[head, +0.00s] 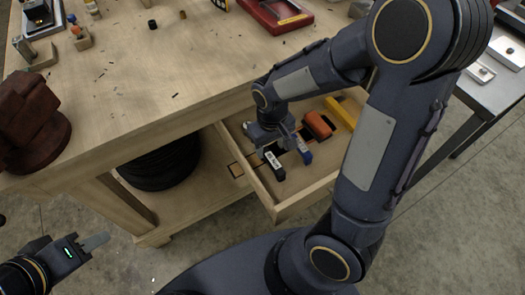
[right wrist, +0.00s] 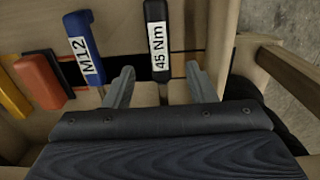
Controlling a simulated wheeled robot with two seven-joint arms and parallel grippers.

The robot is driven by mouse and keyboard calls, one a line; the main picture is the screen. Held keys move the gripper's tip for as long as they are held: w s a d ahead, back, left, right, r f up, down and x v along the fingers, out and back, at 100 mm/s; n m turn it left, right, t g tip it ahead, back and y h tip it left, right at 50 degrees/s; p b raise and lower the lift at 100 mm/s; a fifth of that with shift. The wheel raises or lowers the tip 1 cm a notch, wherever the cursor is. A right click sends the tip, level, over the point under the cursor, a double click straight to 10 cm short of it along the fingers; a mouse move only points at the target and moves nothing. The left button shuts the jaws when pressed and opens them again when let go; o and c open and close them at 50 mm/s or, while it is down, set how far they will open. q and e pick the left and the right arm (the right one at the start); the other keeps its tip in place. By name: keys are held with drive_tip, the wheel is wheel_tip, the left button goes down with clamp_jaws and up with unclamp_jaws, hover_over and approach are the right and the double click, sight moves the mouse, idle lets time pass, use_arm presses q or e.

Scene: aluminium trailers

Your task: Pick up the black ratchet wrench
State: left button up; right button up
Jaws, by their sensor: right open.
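The black ratchet wrench, its black handle marked "45 Nm" (right wrist: 156,38), lies in the open drawer. Its handle also shows in the head view (head: 274,165). In the right wrist view its thin shaft runs down between the fingers of my right gripper (right wrist: 161,90), which is open. The fingers stand apart on either side of the shaft, with space on both sides; the wrench's lower end is hidden behind the gripper body. In the head view my right gripper reaches down over the drawer. My left gripper (head: 94,243) is at the lower left, away from the drawer; its opening is unclear.
Beside the wrench lie a blue tool marked "M12" (right wrist: 85,45), an orange tool (right wrist: 40,80) and a yellow one (right wrist: 12,95). The wooden drawer wall (head: 246,172) stands close by. The workbench top (head: 190,75) overhangs the drawer's back. A tyre (head: 160,165) sits below.

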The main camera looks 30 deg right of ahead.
sight(270, 156)
wheel_tip(270, 156, down, 6)
drive_tip(key=shift+r+b, duration=0.2)
drive_tip(key=shift+b, duration=0.4)
clamp_jaws()
